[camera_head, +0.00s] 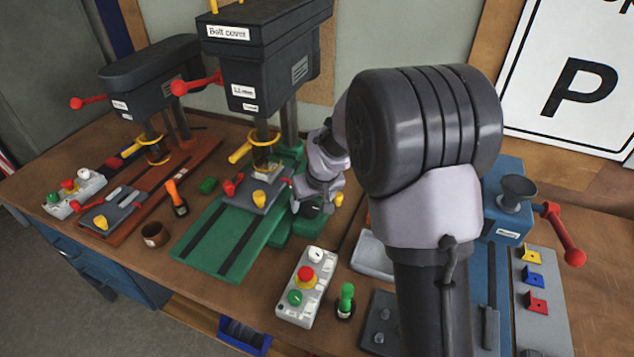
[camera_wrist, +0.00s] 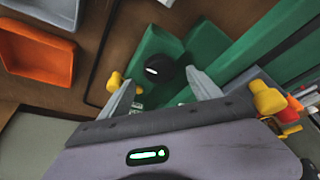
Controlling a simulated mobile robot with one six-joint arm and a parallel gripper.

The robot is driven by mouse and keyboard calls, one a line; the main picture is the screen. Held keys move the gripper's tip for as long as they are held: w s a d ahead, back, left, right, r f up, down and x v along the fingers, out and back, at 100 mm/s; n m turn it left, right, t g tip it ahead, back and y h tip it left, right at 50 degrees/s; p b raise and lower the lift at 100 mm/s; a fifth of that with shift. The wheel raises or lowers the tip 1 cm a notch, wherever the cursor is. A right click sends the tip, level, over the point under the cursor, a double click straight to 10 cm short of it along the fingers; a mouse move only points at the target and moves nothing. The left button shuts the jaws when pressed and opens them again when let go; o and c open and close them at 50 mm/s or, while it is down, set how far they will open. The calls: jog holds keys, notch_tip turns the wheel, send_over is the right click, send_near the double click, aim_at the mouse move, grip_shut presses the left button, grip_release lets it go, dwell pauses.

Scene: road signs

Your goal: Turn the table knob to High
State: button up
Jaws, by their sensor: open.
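A round black knob (camera_wrist: 160,68) with a white mark sits on the green base of the middle drill press in the wrist view. It appears to be the table knob; no High label can be read. My gripper (camera_wrist: 163,88) is open, its two grey fingers apart and pointing toward the knob, which shows just beyond and between the fingertips. I cannot tell whether either finger touches it. In the head view my gripper (camera_head: 318,198) is beside the green drill press (camera_head: 250,222), partly hidden by my wrist. A black part low by the gripper may be the knob.
A grey control box (camera_head: 306,288) with red and green buttons stands in front. A second drill press (camera_head: 150,75) is at left, a blue machine (camera_head: 505,200) at right. In the wrist view, yellow knobs flank the fingers and an orange tray (camera_wrist: 37,52) lies at left.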

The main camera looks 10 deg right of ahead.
jog(key=p+v, duration=0.3)
jog(key=v, duration=1.1)
